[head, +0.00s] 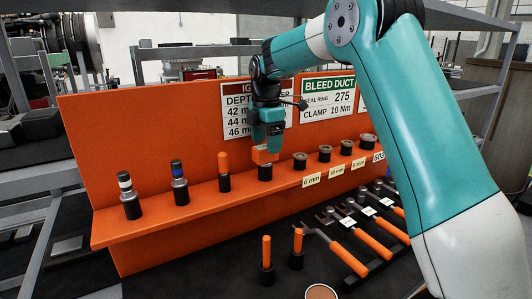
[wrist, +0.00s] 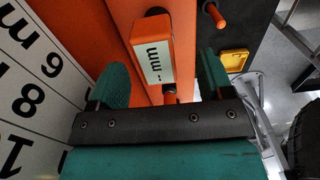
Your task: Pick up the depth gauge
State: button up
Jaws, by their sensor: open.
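The depth gauge (head: 265,155) is an orange block above a black round holder (head: 265,172) on the orange shelf. In the wrist view the gauge (wrist: 151,28) shows a white display face reading "-- mm". My gripper (head: 267,146) points down at the gauge from above. In the wrist view my gripper (wrist: 163,80) is open, with one teal finger on each side of the gauge and visible gaps between. The fingers do not appear to touch it. The gauge's lower part is hidden in the holder.
An orange-topped tool (head: 223,172), a blue-banded plug (head: 178,183) and a white-banded plug (head: 130,195) stand left on the shelf. Several ring pieces (head: 300,160) stand right. The orange back panel (head: 150,120) with signs rises close behind. Orange-handled tools (head: 346,259) lie on the dark lower surface.

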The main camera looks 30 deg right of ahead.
aim_at(265, 162)
notch_tip(265, 162, down, 4)
jog(key=shift+w+f+p, duration=0.15)
jog(key=shift+f+p, duration=0.05)
jog(key=shift+p, duration=0.7)
jog(key=c, duration=1.1)
jog(key=shift+r, duration=0.1)
